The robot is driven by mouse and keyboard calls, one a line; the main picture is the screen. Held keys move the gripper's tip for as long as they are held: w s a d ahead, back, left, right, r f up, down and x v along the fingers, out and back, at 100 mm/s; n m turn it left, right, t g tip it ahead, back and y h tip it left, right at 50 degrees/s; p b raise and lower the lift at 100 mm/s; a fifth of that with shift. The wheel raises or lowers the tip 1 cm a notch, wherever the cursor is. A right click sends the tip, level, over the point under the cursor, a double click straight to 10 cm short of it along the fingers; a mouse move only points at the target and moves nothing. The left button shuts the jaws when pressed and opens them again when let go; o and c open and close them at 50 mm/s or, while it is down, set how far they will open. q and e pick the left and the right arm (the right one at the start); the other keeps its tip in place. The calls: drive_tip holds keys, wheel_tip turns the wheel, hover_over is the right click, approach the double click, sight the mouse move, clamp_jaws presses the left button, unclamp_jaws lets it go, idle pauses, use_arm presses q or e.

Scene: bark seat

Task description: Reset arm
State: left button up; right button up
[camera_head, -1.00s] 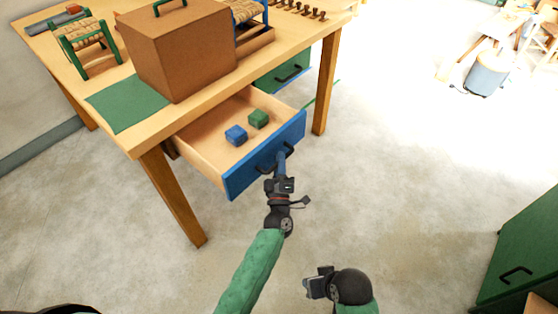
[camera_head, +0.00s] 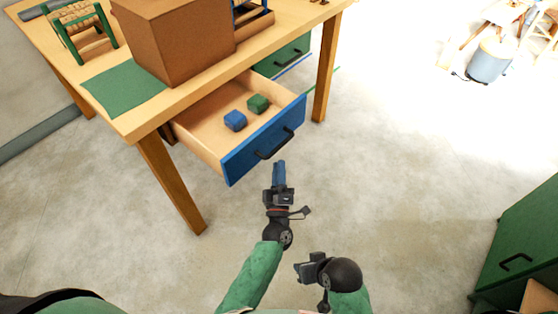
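My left gripper (camera_head: 279,168) points up the picture, just below the blue-fronted drawer (camera_head: 262,152). Its narrow blue tip is apart from the drawer's dark handle (camera_head: 274,144). I see nothing held in it, but the gap between its fingers cannot be made out. My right gripper (camera_head: 303,268) is low in the middle, over the floor, its fingers partly hidden by the wrist. The drawer is pulled out of the wooden table and holds a blue block (camera_head: 235,120) and a green block (camera_head: 258,103).
The wooden table (camera_head: 50,62) carries a brown box (camera_head: 180,45), a green mat (camera_head: 122,88) and a small woven seat frame (camera_head: 83,30). A green-fronted drawer (camera_head: 285,57) is behind. A green cabinet (camera_head: 525,245) stands at right. The floor between is clear.

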use_arm(q)
drive_tip(key=shift+s+f, duration=0.1)
drive_tip(key=shift+s, duration=0.15)
use_arm(e)
drive_tip(key=shift+s+f, duration=0.1)
drive_tip(key=shift+f, duration=0.5)
drive_tip(key=shift+d+r, duration=0.1)
drive_tip(key=shift+r, duration=0.2)
